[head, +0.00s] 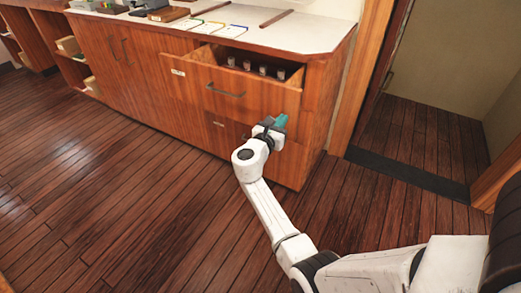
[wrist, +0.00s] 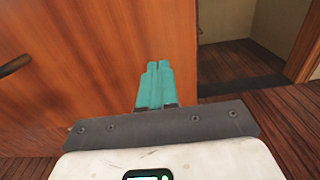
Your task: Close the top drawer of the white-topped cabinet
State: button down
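The white-topped cabinet (head: 130,62) stands along the back in the head view. Its top drawer (head: 225,90) at the right end is pulled out, with a dark handle (head: 225,91) on its front and several small upright items inside. My gripper (head: 281,120) is in front of the cabinet, low by the right part of the drawer front. In the wrist view my gripper's teal fingers (wrist: 159,64) are together with nothing visible between them. They point at a wooden front (wrist: 110,50), and a dark handle (wrist: 15,65) shows at the left edge. Whether they touch the wood I cannot tell.
On the white top (head: 270,27) lie papers or cards (head: 210,27) and dark rods. A doorway with a dark sill (head: 410,172) opens to the right of the cabinet. The wooden floor (head: 110,190) in front is clear.

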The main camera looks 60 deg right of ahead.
jog(key=d+b, duration=0.3)
jog(key=d, duration=0.3)
jog(key=d+b, duration=0.3)
jog(key=d, duration=0.3)
jog(key=d+b, duration=0.2)
jog(key=d, duration=0.5)
jog(key=shift+w+f+b, duration=0.15)
jog(key=shift+w+b, duration=0.15)
jog(key=shift+b, duration=0.1)
jog(key=shift+w+d+r, duration=0.1)
jog(key=shift+w+r, duration=0.05)
jog(key=shift+r, duration=0.1)
jog(key=shift+r, duration=0.1)
jog(key=shift+a+p, duration=0.25)
jog(key=shift+p, duration=0.15)
jog(key=a+p, duration=0.1)
jog(key=a, duration=0.3)
jog(key=a+p, duration=0.2)
jog(key=a, duration=0.3)
jog(key=a+p, duration=0.1)
jog(key=a, duration=0.3)
jog(key=shift+s+a+f, duration=0.3)
jog(key=shift+s+a, duration=0.1)
